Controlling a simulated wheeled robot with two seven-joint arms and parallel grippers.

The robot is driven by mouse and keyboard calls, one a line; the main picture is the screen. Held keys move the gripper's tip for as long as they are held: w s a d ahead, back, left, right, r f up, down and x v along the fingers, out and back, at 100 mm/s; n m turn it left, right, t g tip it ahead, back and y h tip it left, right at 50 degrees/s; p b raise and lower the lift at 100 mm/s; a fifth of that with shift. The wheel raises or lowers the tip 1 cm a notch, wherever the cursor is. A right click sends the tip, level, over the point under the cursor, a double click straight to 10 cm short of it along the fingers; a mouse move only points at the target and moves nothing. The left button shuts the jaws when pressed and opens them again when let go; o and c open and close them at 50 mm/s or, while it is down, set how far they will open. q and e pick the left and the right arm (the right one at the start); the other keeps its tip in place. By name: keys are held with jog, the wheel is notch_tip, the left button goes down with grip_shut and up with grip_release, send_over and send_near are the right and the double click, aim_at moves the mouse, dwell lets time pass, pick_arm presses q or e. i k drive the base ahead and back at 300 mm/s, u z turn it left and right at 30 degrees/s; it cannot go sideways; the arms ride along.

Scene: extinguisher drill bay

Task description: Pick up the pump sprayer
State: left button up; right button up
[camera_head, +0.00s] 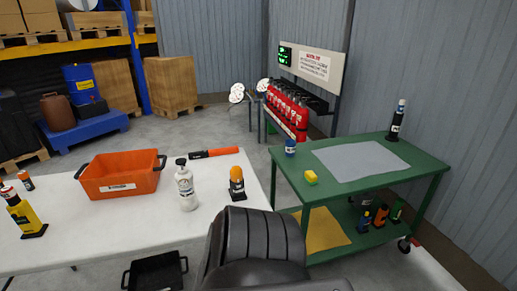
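A yellow and black bottle (24,215) stands at the table's left end. A tall black bottle with a white top (396,122) stands at the far right corner of the green cart (290,166). Neither of my grippers is in view, and nothing is seen held.
An orange crate (121,190), an orange-capped container (237,184) and an orange-black tube (214,153) share the white table. A black ribbed shape (256,245) fills the bottom middle.

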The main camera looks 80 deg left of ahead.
aim_at(188, 200)
jog(key=i, duration=0.65)
jog(key=u, duration=2.25)
